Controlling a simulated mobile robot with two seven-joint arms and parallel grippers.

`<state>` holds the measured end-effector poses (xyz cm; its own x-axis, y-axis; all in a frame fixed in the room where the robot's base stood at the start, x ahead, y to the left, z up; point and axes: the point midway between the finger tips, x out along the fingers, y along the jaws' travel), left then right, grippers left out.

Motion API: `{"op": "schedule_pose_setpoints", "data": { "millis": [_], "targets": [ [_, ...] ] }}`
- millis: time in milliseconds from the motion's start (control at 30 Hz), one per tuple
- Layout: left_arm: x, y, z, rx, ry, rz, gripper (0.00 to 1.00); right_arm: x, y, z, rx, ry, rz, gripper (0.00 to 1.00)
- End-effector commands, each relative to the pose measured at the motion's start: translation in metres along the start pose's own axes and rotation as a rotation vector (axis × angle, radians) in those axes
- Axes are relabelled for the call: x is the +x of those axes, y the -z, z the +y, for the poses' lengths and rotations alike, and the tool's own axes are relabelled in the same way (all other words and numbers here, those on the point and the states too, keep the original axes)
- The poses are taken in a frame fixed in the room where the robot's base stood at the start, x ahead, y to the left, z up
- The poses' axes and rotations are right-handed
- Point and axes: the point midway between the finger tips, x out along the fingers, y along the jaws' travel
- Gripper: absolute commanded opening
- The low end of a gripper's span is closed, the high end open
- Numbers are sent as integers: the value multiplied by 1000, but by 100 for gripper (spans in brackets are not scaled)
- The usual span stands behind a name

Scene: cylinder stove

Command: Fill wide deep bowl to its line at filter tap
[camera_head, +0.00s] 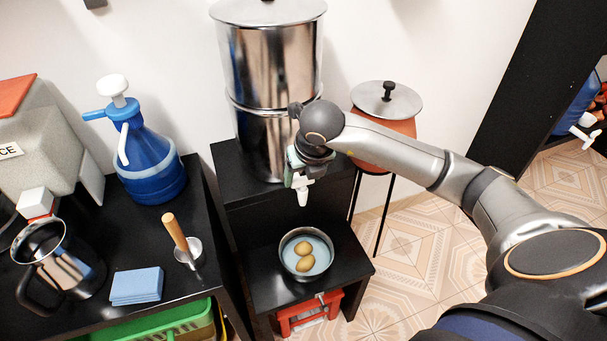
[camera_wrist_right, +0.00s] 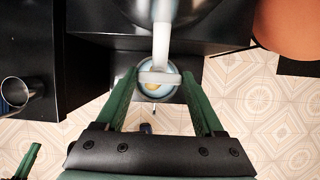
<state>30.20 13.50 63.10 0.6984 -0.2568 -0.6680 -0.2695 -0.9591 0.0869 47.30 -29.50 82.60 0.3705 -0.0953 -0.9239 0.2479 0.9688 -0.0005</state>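The wide deep bowl (camera_head: 285,262) is metal and stands on the lower black shelf, below the white filter tap (camera_head: 302,187). Two brown egg-like things lie in it, against a pale blue inside; I cannot make out a fill line or the water level. No stream shows below the tap. My right gripper (camera_head: 297,164) is at the tap. In the right wrist view my right gripper (camera_wrist_right: 158,73) is open, its green fingers on either side of the white tap handle (camera_wrist_right: 158,78), with gaps. A green finger-like part (camera_wrist_right: 27,160) at lower left may be my left gripper.
The tall steel filter (camera_head: 270,75) stands on the black stand. A blue pump bottle (camera_head: 150,165), a metal pitcher (camera_head: 65,270), a wooden-handled cup and blue sponges (camera_head: 137,286) are on the left table. A clay pot (camera_head: 385,140) stands behind my right arm. A red stool is under the shelf.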

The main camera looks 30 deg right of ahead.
Motion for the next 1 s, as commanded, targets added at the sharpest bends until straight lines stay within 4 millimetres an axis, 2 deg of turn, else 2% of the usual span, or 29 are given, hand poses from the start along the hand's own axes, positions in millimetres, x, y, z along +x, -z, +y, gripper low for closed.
{"op": "schedule_pose_setpoints", "data": {
  "millis": [33, 267, 567, 767, 1000],
  "targets": [
    [0, 1, 0, 1, 0, 1, 0, 0, 0, 0, 4, 0, 0, 74],
    [0, 1, 0, 1, 0, 2, 0, 0, 0, 0, 2, 0, 0, 100],
    [1, -1, 0, 1, 0, -2, 0, -4, -1, 0, 1, -1, -1, 100],
    [-2, 1, 0, 1, 0, -4, 0, -35, -2, 0, 0, -2, -6, 100],
    [-4, 6, 1, 1, -2, -2, 0, -88, -2, 0, 0, -2, -7, 100]
  ]
}}
